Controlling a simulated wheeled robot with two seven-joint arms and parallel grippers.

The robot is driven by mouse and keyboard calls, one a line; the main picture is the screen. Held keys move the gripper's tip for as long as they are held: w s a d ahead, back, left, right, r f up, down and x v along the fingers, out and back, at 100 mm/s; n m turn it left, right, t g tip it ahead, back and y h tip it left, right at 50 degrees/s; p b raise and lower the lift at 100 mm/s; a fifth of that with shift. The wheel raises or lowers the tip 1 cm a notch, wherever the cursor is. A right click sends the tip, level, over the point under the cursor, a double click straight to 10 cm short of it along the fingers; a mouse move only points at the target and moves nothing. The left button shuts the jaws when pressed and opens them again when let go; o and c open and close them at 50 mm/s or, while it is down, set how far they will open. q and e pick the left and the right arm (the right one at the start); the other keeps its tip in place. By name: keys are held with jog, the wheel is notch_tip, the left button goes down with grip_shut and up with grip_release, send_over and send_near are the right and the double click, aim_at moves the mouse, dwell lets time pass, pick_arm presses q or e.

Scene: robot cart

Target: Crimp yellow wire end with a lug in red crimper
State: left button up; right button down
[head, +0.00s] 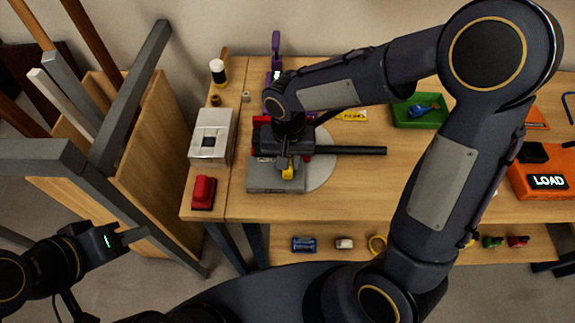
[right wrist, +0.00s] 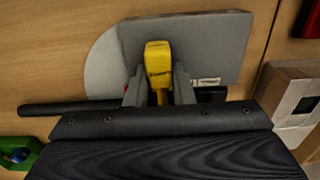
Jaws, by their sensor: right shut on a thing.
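My right gripper (head: 289,170) is low over a grey plate (head: 262,187) on the bench. In the right wrist view its fingers (right wrist: 160,92) are shut on a yellow piece (right wrist: 158,62) with a narrow yellow stem below it. I cannot tell whether this is the yellow wire. A long dark bar (head: 352,150) runs to the right beside the gripper. Small red parts show near the hand, but a whole red crimper cannot be made out. No lug is clearly visible. My left gripper (head: 135,236) hangs left of the bench, empty as far as I see; its finger gap is unclear.
A white-grey box (head: 213,136) and a red block (head: 203,192) stand at the bench's left end. A green tray (head: 420,111) with a blue item is at the back. An orange LOAD unit (head: 542,181) is at the right. A wooden rack (head: 153,165) stands near my left arm.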

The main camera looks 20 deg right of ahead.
jog(key=shift+f, duration=0.25)
dwell(0.7)
jog(key=c, duration=1.2)
grip_release()
jog(key=shift+o, duration=0.2)
jog(key=shift+r+p, duration=0.85)
jog(key=shift+r, duration=0.75)
